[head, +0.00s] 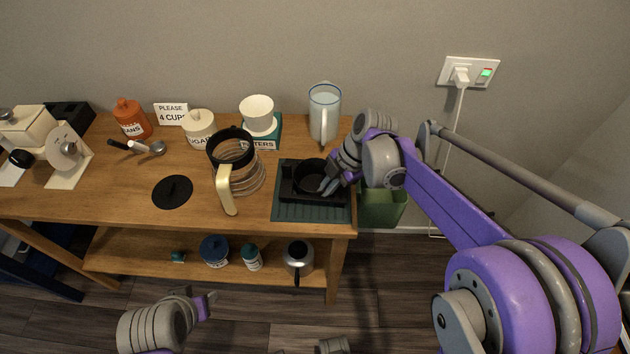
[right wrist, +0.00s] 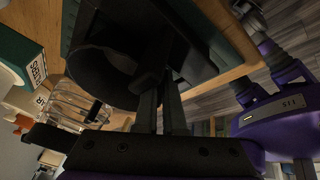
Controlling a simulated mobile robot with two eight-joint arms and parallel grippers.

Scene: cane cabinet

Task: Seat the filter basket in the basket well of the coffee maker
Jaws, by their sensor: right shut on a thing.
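The filter basket (head: 310,176) is a round black cup above or on a low black body (head: 300,195) on a dark green mat (head: 283,210) at the table's right end. My right gripper (head: 327,186) is shut on its handle. The basket also shows in the right wrist view (right wrist: 103,76), with the fingers (right wrist: 167,105) on its handle. I cannot tell whether the basket touches the black body, or whether that body is the coffee maker; no well is visible. My left gripper (head: 207,303) is empty below the table front, its opening unclear.
A glass carafe (head: 246,178) with a cream handle stands left of the mat. A black disc (head: 173,191) lies farther left. A green bin (head: 382,208) is beside the table.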

